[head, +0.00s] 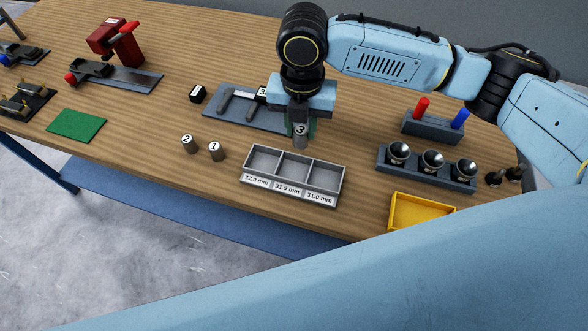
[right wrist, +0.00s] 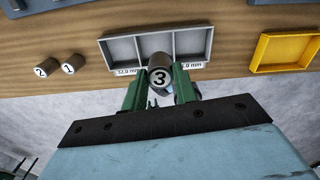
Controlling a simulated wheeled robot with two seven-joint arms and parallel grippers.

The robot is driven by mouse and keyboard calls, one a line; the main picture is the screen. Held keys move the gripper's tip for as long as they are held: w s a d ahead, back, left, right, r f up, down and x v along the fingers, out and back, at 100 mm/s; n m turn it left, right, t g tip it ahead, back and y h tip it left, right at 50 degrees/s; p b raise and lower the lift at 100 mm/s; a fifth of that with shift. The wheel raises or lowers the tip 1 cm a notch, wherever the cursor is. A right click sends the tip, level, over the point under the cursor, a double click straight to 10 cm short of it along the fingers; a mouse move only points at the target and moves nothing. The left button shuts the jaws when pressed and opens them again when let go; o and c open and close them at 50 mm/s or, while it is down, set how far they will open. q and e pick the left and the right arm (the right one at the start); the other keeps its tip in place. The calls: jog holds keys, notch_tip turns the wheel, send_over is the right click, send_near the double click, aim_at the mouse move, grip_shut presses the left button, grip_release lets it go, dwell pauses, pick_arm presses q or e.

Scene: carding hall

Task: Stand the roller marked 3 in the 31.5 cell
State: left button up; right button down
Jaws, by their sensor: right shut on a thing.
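The roller marked 3 (head: 301,137) is a grey cylinder with a white top, upright between the green fingers of my right gripper (head: 300,128). In the right wrist view the roller (right wrist: 160,78) sits between the fingertips (right wrist: 158,90). The grey tray (head: 312,173) has three empty cells labelled 32.0, 31.5 and 31.0 mm. In the head view the roller shows just beyond the tray's far rim; in the wrist view it overlaps the front of the middle, 31.5 cell. Its height is hard to judge. My left gripper is out of view.
Rollers marked 2 (head: 190,145) and 1 (head: 217,151) stand left of the tray. A yellow bin (head: 421,212) and a dark block with metal cups (head: 430,172) lie to the right. A grey plate with bars (head: 222,111) lies behind. A green mat (head: 77,124) is farther left.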

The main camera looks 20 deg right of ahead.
jog(key=n, duration=0.2)
jog(key=a+n, duration=0.1)
jog(key=n, duration=0.1)
jog(key=shift+s, duration=0.15)
jog(key=n, duration=0.3)
jog(key=shift+s+a+f+p, duration=0.1)
jog(key=shift+a+f+p, duration=0.15)
jog(key=shift+f+p, duration=0.05)
jog(key=shift+n, duration=0.3)
notch_tip(320, 180, down, 10)
jog(key=shift+r+b, duration=0.1)
jog(key=shift+b, duration=0.2)
jog(key=shift+f, duration=0.2)
jog(key=c, duration=1.4)
grip_release()
notch_tip(320, 180, up, 12)
jog(key=shift+r+p, duration=0.15)
jog(key=shift+p, duration=0.15)
